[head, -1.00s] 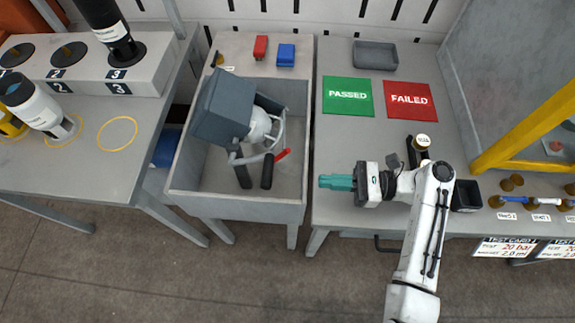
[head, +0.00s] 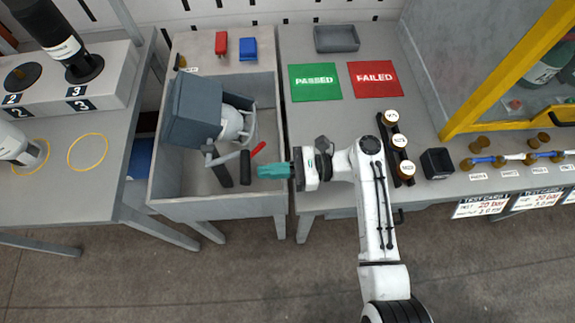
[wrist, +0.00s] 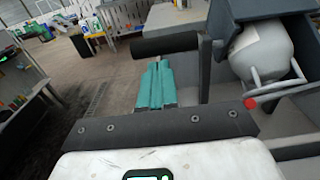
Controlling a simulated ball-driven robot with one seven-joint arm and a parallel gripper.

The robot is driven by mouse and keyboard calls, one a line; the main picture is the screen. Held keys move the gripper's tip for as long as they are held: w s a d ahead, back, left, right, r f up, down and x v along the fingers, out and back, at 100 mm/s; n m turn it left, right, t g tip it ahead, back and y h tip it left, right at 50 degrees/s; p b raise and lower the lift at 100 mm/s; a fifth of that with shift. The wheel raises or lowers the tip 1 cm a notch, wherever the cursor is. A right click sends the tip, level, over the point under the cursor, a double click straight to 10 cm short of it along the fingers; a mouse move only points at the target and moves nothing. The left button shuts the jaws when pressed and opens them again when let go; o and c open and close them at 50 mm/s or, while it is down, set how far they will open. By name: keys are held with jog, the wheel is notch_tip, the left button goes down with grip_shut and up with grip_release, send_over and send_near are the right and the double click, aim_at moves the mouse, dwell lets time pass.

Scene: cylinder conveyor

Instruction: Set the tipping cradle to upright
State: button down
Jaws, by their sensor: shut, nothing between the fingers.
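The tipping cradle (head: 193,112) is a dark grey box standing tilted inside a grey trough (head: 265,198). A light grey cylinder (head: 231,122) with a wire collar lies in it, its end facing right. Black-gripped handles (head: 245,166) and a red-tipped lever (head: 258,149) stick out at the cradle's lower right. The cradle shows in the wrist view at upper right (wrist: 216,62), with a black handle grip (wrist: 165,44) ahead of the fingers. My gripper (head: 262,171), with teal fingers, is shut and empty just right of the handle grip; whether it touches cannot be told.
A red block (head: 221,43) and a blue block (head: 248,50) sit behind the trough. Green PASSED (head: 315,82) and red FAILED (head: 378,79) mats lie on the right bench. A yellow-framed guard (head: 500,85) stands at far right. Left is a bench with a numbered rack (head: 118,75).

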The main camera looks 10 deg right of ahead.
jog(key=shift+a, duration=0.6)
jog(key=shift+r, duration=0.1)
jog(key=shift+a+r+h+p, duration=0.1)
jog(key=shift+r+h+p, duration=0.25)
jog(key=shift+p, duration=0.55)
